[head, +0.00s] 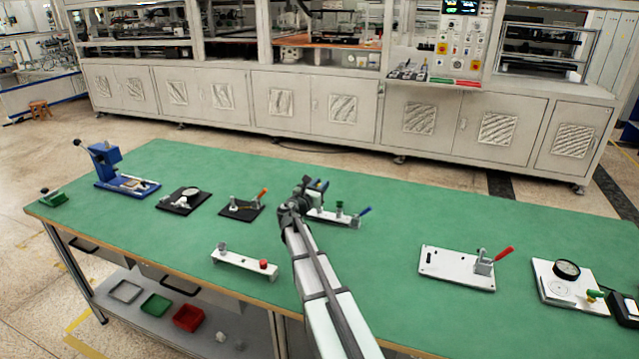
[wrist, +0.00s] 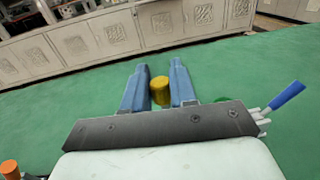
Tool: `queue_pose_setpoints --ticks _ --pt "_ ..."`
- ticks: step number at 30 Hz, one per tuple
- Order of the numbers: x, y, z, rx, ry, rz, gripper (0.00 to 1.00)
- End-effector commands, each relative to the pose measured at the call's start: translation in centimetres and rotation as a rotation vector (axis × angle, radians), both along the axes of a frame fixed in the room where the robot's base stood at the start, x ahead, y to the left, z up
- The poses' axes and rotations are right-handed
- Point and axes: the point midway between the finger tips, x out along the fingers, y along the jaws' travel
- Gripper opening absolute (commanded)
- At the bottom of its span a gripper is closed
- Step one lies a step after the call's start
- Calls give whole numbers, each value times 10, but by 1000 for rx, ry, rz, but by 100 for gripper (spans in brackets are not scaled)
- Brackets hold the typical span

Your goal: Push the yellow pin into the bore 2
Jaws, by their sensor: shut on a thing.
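The yellow pin (wrist: 161,85) is a short yellow cylinder in the wrist view. It stands between the two blue fingers of my gripper (wrist: 160,88), which is shut on it. In the head view my gripper (head: 318,185) is over the back of the table, beside a pale fixture plate (head: 328,217) with a green knob (head: 339,207) and a blue-handled clamp (head: 363,212). I cannot make out bore 2 in either view, nor whether the pin touches anything below.
A white bar (head: 240,261) with a grey post and a red cap lies left of my arm. Two black-based fixtures (head: 240,210) (head: 182,203) and a blue press (head: 107,165) stand further left. A white plate with a red-handled clamp (head: 445,270) is at right; green table between is clear.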

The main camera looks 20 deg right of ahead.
Motion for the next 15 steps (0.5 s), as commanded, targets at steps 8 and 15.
queue_pose_setpoints --ticks 8,15 --pt "0 0 -23 0 0 0 0" --pt "0 0 -36 -1 -1 0 0"
